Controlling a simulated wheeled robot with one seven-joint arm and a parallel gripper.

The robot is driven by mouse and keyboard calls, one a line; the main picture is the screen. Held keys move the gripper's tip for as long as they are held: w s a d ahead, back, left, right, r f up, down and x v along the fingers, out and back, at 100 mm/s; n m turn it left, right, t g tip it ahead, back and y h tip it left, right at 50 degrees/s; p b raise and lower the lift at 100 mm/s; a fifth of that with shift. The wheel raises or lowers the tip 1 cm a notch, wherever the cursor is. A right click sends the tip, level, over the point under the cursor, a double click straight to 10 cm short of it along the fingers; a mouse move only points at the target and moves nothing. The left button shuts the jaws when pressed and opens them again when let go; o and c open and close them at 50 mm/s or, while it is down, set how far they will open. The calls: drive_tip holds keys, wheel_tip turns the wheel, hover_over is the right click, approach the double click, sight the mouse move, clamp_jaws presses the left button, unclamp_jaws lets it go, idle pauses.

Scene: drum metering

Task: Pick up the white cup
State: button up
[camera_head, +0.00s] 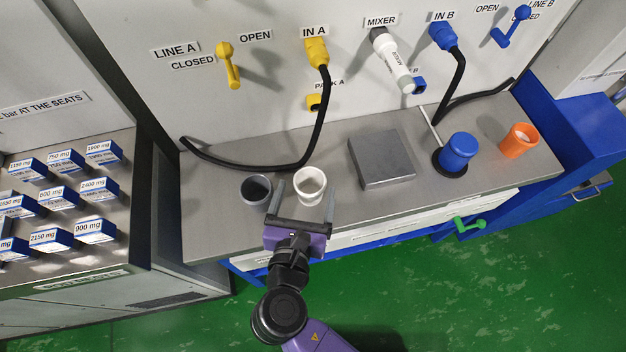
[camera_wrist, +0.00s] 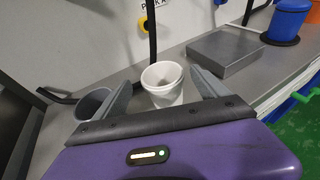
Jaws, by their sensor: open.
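The white cup (camera_head: 309,186) stands upright on the grey counter, and its open mouth shows. My gripper (camera_head: 307,200) is open, with one finger on each side of the cup.
A grey cup (camera_head: 256,190) stands close to the left finger. A grey square block (camera_head: 381,159), a blue cup (camera_head: 457,151) and an orange cup (camera_head: 519,140) stand to the right. A black cable (camera_head: 322,110) hangs behind the white cup.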

sight(312, 171)
drive_tip(key=x, duration=0.7)
drive_tip(key=shift+w+d, duration=0.1)
drive_tip(key=shift+w, duration=0.1)
drive_tip(key=c, duration=1.4)
drive_tip(key=shift+c, duration=0.2)
wheel_tip(312, 171, up, 19)
drive_tip(key=p, duration=0.2)
drive_tip(key=shift+r, duration=0.2)
